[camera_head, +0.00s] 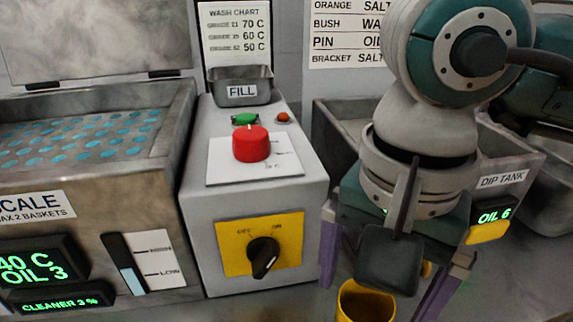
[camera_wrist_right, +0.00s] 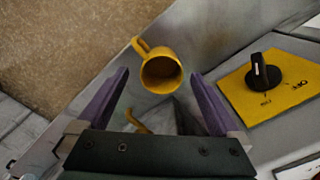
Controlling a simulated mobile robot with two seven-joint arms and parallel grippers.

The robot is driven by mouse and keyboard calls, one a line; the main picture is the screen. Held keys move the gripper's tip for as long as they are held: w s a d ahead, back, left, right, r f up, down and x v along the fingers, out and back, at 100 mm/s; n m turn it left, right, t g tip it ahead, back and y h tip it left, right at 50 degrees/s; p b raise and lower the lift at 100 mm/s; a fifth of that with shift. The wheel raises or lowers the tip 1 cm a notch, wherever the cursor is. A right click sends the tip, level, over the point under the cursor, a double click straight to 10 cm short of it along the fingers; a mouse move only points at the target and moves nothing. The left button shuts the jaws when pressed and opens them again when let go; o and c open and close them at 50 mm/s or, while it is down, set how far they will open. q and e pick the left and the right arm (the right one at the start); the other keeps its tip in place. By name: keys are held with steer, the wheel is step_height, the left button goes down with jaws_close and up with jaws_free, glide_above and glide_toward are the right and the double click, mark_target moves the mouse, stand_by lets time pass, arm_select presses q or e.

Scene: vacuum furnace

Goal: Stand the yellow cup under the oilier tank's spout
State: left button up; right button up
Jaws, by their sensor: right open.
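The yellow cup (camera_head: 366,303) is at the bottom of the head view, partly cut off by the frame edge. In the right wrist view the cup (camera_wrist_right: 162,74) shows its open mouth, with its handle at upper left. My right gripper (camera_head: 373,298) is open above the cup; its purple fingers lie to either side, apart from it. The dip tank (camera_head: 530,165) reads OIL 6; the left tank (camera_head: 90,225) reads OIL 3. A yellow part (camera_head: 487,233) sits below the OIL 6 display. My arm hides much of the dip tank's front, and I cannot make out a spout.
A grey control box (camera_head: 310,190) with a red knob (camera_head: 251,144) and a black switch (camera_head: 264,256) on a yellow plate stands between the tanks. A FILL tray (camera_head: 265,78) sits at its back. Bare counter (camera_head: 300,305) shows in front of it.

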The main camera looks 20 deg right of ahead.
step_height(320, 180, down, 4)
steer(key=shift+w+f, duration=0.15)
steer(key=shift+f, duration=0.1)
steer(key=shift+d, duration=0.1)
steer(key=shift+c, duration=0.2)
steer(key=c, duration=1.5)
step_height(320, 180, up, 19)
steer(key=p, duration=0.2)
step_height(320, 180, up, 51)
steer(key=n+p, duration=1.2)
steer(key=p, duration=3.5)
glide_above(367, 301)
steer(key=shift+s+f, duration=0.15)
steer(key=shift+s, duration=0.05)
